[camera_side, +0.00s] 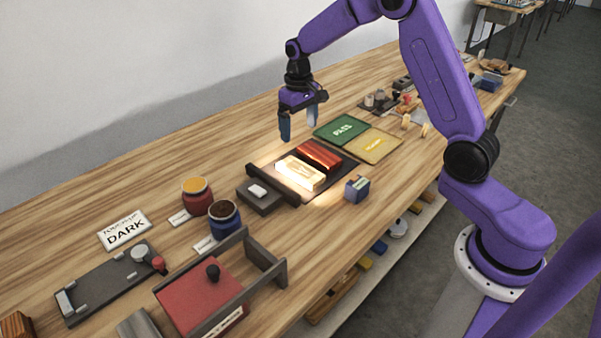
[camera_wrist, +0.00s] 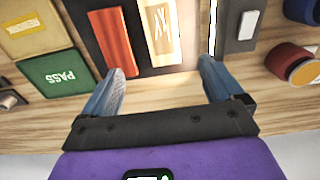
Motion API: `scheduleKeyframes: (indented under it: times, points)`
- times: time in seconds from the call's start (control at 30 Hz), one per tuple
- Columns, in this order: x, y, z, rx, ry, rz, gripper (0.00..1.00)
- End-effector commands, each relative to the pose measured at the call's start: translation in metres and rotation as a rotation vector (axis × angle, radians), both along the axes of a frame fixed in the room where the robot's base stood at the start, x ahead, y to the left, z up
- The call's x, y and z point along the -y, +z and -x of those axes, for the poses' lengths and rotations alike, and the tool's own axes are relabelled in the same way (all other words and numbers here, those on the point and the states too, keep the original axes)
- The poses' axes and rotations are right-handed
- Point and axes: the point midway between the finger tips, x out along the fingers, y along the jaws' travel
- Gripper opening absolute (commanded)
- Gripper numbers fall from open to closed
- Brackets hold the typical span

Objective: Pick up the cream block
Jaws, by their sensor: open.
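The cream block (camera_side: 300,174) lies under a bright light on a dark mat, with faint marks on its top. It also shows in the wrist view (camera_wrist: 160,32) at the top centre, its upper end cut off by the frame edge. A red-orange wood-grained block (camera_side: 320,153) lies beside it on the mat, and it shows left of the cream block in the wrist view (camera_wrist: 113,42). My gripper (camera_side: 299,128) is open and empty, above the table and behind the blocks. In the wrist view, my gripper (camera_wrist: 162,72) has its fingers spread near the cream block's lower end.
A dark bar and grey box (camera_side: 262,202) with a white piece stand left of the cream block. A green PASS tray (camera_side: 343,129) and a yellow tray (camera_side: 373,146) lie right. A small blue box (camera_side: 357,189) stands in front. Red (camera_side: 197,193) and blue jars (camera_side: 224,216) stand left.

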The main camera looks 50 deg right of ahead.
Motion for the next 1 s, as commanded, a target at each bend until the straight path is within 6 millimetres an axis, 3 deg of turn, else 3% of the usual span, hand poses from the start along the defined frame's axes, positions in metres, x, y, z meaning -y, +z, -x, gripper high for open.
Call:
scheduleKeyframes:
  times: [0.3, 0.63, 1.0]
  points:
    - [0.000, -0.058, 0.001, -0.003, -0.001, 0.000, 0.94]
    - [-0.001, -0.083, 0.000, -0.001, 0.000, 0.000, 0.94]
    - [-0.004, -0.126, -0.002, 0.000, 0.000, 0.000, 0.94]
